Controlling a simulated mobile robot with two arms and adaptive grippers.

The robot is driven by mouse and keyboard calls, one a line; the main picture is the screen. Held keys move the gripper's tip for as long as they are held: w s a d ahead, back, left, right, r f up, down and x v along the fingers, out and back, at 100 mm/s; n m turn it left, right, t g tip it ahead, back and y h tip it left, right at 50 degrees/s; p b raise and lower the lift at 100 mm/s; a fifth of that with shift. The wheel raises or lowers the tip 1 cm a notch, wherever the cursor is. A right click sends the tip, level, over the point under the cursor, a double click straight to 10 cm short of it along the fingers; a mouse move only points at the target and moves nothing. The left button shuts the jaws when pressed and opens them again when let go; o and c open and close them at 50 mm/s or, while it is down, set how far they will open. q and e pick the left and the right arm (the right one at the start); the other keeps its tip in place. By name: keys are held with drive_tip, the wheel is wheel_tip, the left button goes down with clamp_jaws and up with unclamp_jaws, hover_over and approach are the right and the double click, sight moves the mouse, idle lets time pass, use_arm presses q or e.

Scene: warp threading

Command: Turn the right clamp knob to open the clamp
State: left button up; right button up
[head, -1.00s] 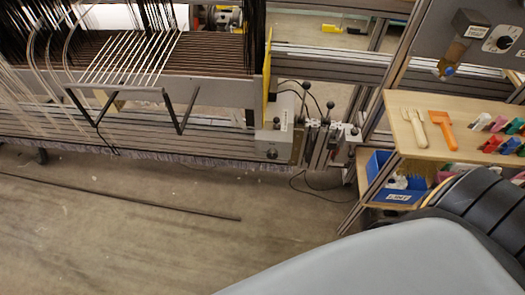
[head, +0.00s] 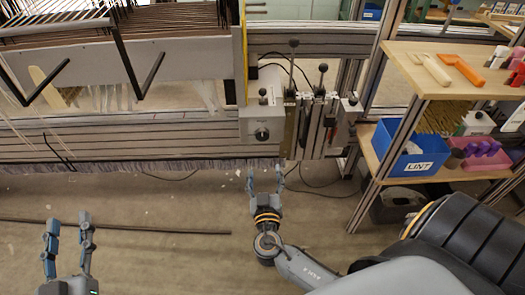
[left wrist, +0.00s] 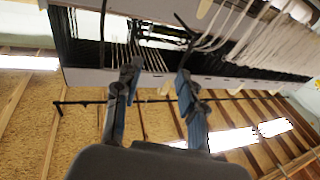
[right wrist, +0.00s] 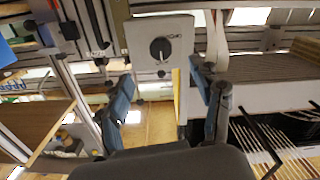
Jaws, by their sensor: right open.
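The clamp is a grey box (head: 262,124) on the loom's front rail, with a small dark round knob (head: 262,134) on its front face. In the right wrist view the knob (right wrist: 160,48) is black with a pale pointer mark, on a light plate (right wrist: 178,31). My right gripper (head: 265,168) is open and empty, just below and in front of the box, apart from the knob. In its wrist view the knob appears between and beyond the fingers. My left gripper (head: 69,222) is open and empty at the lower left, away from the clamp.
Black ball-topped levers (head: 323,82) stand right of the clamp box. A wooden shelf (head: 440,70) with tools and a blue LINT bin (head: 408,150) is to the right. A dark rod (head: 150,228) lies on the floor. Floor between my grippers is otherwise clear.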

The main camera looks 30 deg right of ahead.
sight(262, 137)
drive_tip(key=shift+h, duration=0.3)
drive_tip(key=x, duration=0.4)
drive_tip(key=r+x, duration=0.1)
drive_tip(key=x, duration=0.8)
drive_tip(key=shift+a+r, duration=0.15)
drive_tip(key=shift+w+d, duration=0.25)
drive_tip(key=shift+w, duration=0.25)
use_arm(q)
drive_tip(key=r+t, duration=0.1)
drive_tip(key=s+r, duration=0.1)
drive_tip(key=r, duration=0.1)
drive_tip(key=shift+r+t, duration=0.15)
drive_tip(key=shift+t, duration=0.25)
drive_tip(key=shift+r, duration=0.15)
use_arm(e)
drive_tip(key=c, duration=1.2)
